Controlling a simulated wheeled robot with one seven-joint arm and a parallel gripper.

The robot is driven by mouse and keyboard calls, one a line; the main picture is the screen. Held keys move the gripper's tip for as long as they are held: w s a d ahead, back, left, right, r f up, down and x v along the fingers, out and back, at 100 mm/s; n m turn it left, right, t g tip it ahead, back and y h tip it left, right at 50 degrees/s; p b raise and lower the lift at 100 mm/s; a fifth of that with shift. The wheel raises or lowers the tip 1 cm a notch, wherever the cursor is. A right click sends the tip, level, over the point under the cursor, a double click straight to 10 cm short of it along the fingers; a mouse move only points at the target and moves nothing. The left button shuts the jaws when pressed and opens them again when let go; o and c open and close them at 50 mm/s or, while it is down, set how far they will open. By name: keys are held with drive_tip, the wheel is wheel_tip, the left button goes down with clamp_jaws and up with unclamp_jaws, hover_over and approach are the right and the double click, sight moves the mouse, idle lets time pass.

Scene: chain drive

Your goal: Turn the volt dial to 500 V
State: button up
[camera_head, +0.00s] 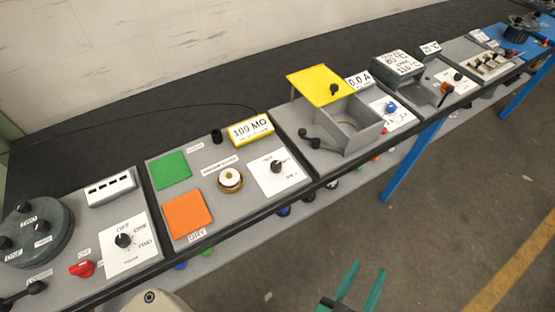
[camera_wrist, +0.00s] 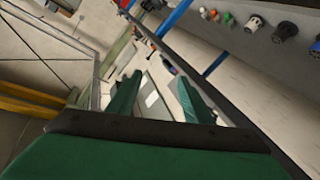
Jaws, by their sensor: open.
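A black dial (camera_head: 276,167) sits on a white label plate on the grey panel with the yellow "100 MΩ" display (camera_head: 250,129). It is likely the volt dial; its small labels are too blurred to read, so its setting cannot be told. My gripper (camera_head: 368,270) is at the lower middle of the head view, with its two green fingers apart and empty. It is over the floor in front of the bench, apart from the dial and to its lower right in the picture. In the wrist view the open fingers (camera_wrist: 158,82) point away from the dial, which is not seen there.
The same panel carries a green pad (camera_head: 170,171), an orange pad (camera_head: 188,215) and a round brass-and-white button (camera_head: 230,180). The left panel has an "OFF" dial (camera_head: 123,240) and a red knob (camera_head: 82,268). A box with a raised yellow lid (camera_head: 320,84) stands to the right.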

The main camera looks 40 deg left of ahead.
drive_tip(key=w+d+r+m+g+h, duration=0.1)
drive_tip(key=w+d+r+m+h, duration=0.25)
drive_tip(key=w+r, duration=0.55)
drive_tip(key=w+d+r+m+g+h, duration=0.2)
drive_tip(key=w+r+h, duration=0.3)
drive_tip(key=w+r, duration=0.4)
drive_tip(key=w+d+r+m+g+h, duration=0.1)
drive_tip(key=w+d+r+m+h, duration=0.2)
drive_tip(key=w+r+h, duration=0.55)
drive_tip(key=n+g+y, duration=0.5)
drive_tip(key=g+y, duration=0.8)
drive_tip(key=y, duration=0.4)
approach(276, 164)
drive_tip(key=shift+m, duration=0.25)
wheel_tip(276, 164, down, 8)
drive_tip(key=shift+a+f, duration=0.1)
drive_tip(key=shift+a, duration=0.05)
